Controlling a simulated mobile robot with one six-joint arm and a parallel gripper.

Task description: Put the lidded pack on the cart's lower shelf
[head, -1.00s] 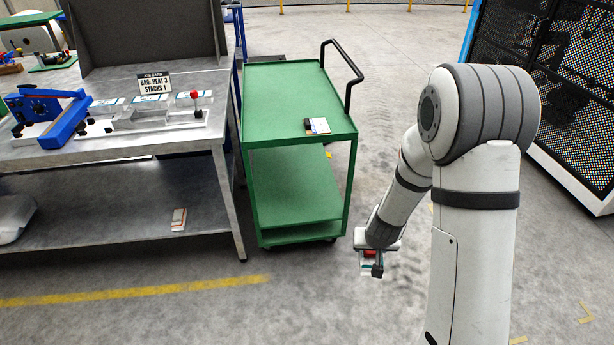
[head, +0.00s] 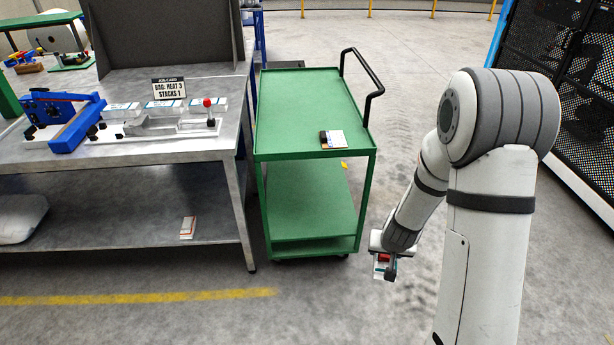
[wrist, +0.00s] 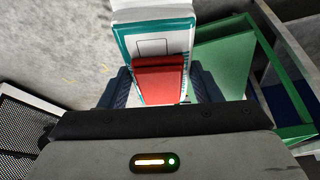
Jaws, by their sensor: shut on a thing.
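My gripper (head: 384,268) is shut on a pack (wrist: 150,45) with a teal-edged white face and a red block on it. In the wrist view the pack sits between the two dark fingers, and its far end is cut off by the top edge. I cannot tell whether the red part is its lid. The green cart (head: 315,115) stands left of my gripper. Its lower shelf (head: 305,205) looks bare where it shows. My gripper hangs in front of the cart's right front side, apart from it, low above the floor. The cart also shows in the wrist view (wrist: 225,62).
A small black-and-white item (head: 334,139) lies on the cart's top shelf. The cart's black handle (head: 372,75) rises at its back right. A steel workbench (head: 200,145) stands left of the cart. A black mesh panel (head: 565,80) is at the right. Floor between is clear.

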